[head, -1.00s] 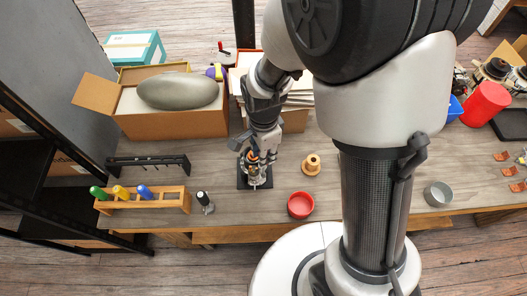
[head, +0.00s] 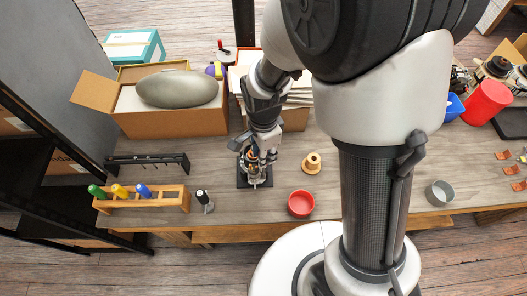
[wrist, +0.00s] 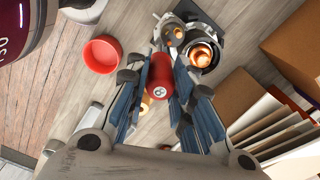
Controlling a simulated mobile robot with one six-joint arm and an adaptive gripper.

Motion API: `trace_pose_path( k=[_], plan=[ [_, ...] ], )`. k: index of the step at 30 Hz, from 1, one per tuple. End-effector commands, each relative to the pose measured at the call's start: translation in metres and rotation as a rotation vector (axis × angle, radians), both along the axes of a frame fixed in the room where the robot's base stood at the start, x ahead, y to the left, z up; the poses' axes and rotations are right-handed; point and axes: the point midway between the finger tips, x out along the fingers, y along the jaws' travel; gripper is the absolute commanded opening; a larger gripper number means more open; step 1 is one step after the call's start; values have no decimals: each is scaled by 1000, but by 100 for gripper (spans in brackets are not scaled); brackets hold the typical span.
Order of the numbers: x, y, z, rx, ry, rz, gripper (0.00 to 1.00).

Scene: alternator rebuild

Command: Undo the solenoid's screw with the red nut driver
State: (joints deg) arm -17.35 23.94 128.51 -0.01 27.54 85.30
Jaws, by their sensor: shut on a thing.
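My gripper (head: 264,150) is over the right side of the alternator assembly in the head view. In the wrist view its fingers (wrist: 160,80) are shut on the red nut driver (wrist: 160,74), whose handle end faces the camera. The driver's tip is hidden, so I cannot tell whether it touches a screw. The assembly (wrist: 184,40) lies just beyond the fingers, with a round copper-coloured part inside a dark housing and a smaller cylinder, perhaps the solenoid, beside it. It stands on a black base plate (head: 243,183). The screw is not discernible.
A red bowl (head: 301,204) and a tan spool (head: 312,163) stand right of the plate. A wooden rack (head: 162,203) holds green, yellow and blue drivers, with a black-handled tool (head: 204,201) beside it. Cardboard boxes (head: 170,124) stand behind. The bench between bowl and grey cup (head: 439,193) is partly blocked from view.

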Motion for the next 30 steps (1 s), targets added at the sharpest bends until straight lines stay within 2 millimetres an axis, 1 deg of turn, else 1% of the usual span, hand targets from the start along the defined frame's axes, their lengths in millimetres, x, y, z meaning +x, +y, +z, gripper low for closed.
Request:
trace_pose_path(
  k=[2,5,12,16,20,28,30],
  plan=[
    [0,0,0,0,0,21,0],
    [0,0,0,0,0,125,0],
    [0,0,0,0,0,503,0],
    [0,0,0,0,0,665,0],
    [0,0,0,0,0,731,0],
    [0,0,0,0,0,745,0],
    [0,0,0,0,0,795,0]
  ],
)
